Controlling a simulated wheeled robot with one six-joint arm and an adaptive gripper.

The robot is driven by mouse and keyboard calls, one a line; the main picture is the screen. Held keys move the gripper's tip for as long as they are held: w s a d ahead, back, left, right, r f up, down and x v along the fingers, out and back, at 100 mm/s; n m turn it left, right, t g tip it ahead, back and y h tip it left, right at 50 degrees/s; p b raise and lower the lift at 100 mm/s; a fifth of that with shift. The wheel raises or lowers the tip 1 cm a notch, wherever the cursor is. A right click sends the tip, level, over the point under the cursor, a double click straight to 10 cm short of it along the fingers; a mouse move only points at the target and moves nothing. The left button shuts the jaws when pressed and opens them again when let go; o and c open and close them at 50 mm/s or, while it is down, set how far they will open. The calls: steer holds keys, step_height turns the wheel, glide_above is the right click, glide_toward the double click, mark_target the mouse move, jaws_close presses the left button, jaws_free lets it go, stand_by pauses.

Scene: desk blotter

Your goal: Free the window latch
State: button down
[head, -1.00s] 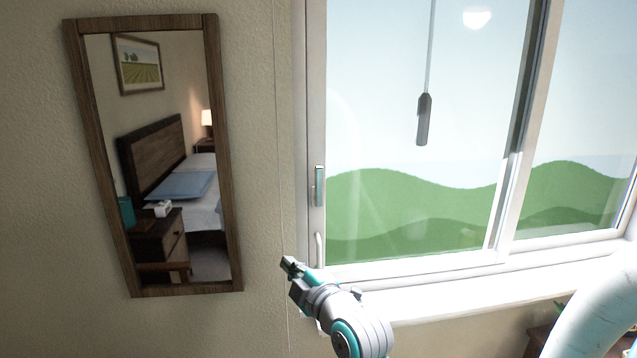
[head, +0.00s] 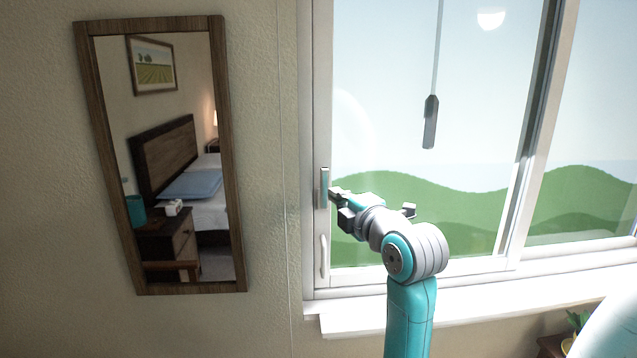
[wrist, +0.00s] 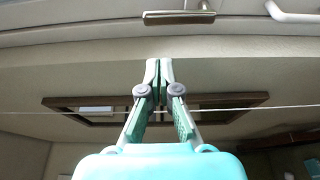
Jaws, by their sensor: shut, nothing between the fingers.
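The window latch (head: 323,188) is a narrow upright grey-teal lever on the left stile of the white window frame. In the wrist view the latch (wrist: 178,18) lies across the top, with a metallic face and a small stub at its upper edge. My gripper (head: 334,193) is at latch height, its tips just right of the latch's lower half. In the wrist view my gripper (wrist: 159,68) has its fingertips together, empty, with a picture gap between them and the latch. I cannot tell the depth between them.
A white pull handle (head: 323,256) is below the latch; it also shows in the wrist view (wrist: 292,14). A wood-framed mirror (head: 85,80) hangs left. A thin cord (head: 287,215) runs down the wall. A grey pull (head: 430,122) hangs before the glass. The sill (head: 470,300) is clear.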

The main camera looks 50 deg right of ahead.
steer(key=shift+w, duration=0.1)
steer(key=x, duration=1)
